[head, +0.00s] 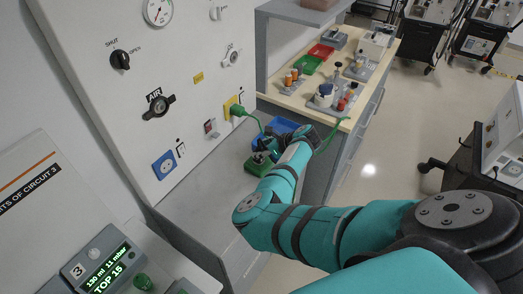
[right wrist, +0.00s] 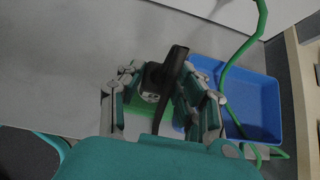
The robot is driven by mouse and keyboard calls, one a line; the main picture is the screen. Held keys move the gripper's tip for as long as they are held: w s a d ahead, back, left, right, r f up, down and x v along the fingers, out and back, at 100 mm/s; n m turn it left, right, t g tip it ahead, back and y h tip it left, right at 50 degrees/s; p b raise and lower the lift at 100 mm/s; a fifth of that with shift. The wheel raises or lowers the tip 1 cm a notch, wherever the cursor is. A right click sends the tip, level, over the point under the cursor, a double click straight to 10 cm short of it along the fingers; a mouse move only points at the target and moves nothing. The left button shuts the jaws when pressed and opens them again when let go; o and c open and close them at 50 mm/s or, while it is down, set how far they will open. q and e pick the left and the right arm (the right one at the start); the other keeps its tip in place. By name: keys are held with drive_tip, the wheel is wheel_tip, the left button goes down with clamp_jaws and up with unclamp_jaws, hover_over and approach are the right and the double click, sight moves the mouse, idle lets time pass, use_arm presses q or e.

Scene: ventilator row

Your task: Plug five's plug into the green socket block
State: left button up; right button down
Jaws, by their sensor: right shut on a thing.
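My right gripper (head: 270,149) is shut on a black plug (right wrist: 169,77), which stands between its fingers in the right wrist view (right wrist: 165,98). The plug's light end face points down and toward the camera. The green socket block (right wrist: 140,112) lies behind and below the plug on the grey surface, partly hidden by the fingers. In the head view the green block (head: 257,166) shows low beside the gripper. I cannot tell whether plug and block touch. My left gripper is not in view.
A blue tray (right wrist: 257,98) sits right beside the gripper, with a green cable (right wrist: 233,62) crossing it. A green plug (head: 238,110) sits in the wall panel's yellow socket. A wooden-topped bench (head: 298,94) holds racks and bottles.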

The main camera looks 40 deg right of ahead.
drive_tip(key=c, duration=1.3)
unclamp_jaws()
drive_tip(key=shift+s+a+f, duration=0.1)
drive_tip(key=shift+s+f, duration=0.1)
drive_tip(key=shift+f, duration=0.1)
drive_tip(key=o, duration=0.5)
drive_tip(key=shift+w, duration=0.2)
drive_tip(key=shift+r, duration=0.1)
drive_tip(key=shift+s+r, duration=0.1)
drive_tip(key=shift+s, duration=0.05)
drive_tip(key=v, duration=1.1)
drive_tip(key=shift+s+d+r, duration=0.2)
drive_tip(key=shift+d, duration=0.1)
drive_tip(key=shift+s, duration=0.1)
